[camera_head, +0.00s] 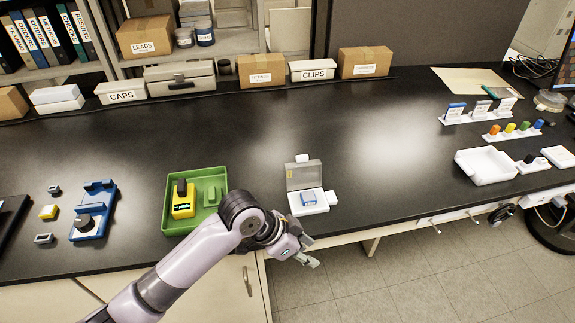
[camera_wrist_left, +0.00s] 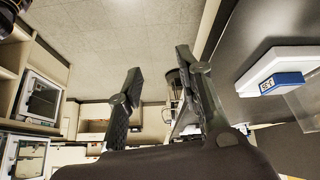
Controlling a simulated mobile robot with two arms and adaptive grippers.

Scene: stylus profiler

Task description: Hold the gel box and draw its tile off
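The gel box (camera_head: 323,207) is a small white box near the front edge of the black bench, with its grey translucent lid (camera_head: 304,174) standing open at the back. A blue-and-white tile (camera_head: 309,199) sits in its base. My left gripper (camera_head: 311,254) is in front of the box and past the bench edge, apart from it. In the left wrist view, its fingers (camera_wrist_left: 160,62) are spread with nothing between them. The box (camera_wrist_left: 272,65) and its blue labelled tile (camera_wrist_left: 282,83) show at the right there. My right gripper is in neither view.
A green tray (camera_head: 219,177) with a yellow device stands left of the box, beside a blue fixture (camera_head: 92,212). A white tray (camera_head: 486,167) and small coloured parts are at the right. Labelled boxes line the back. The bench right of the gel box is clear.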

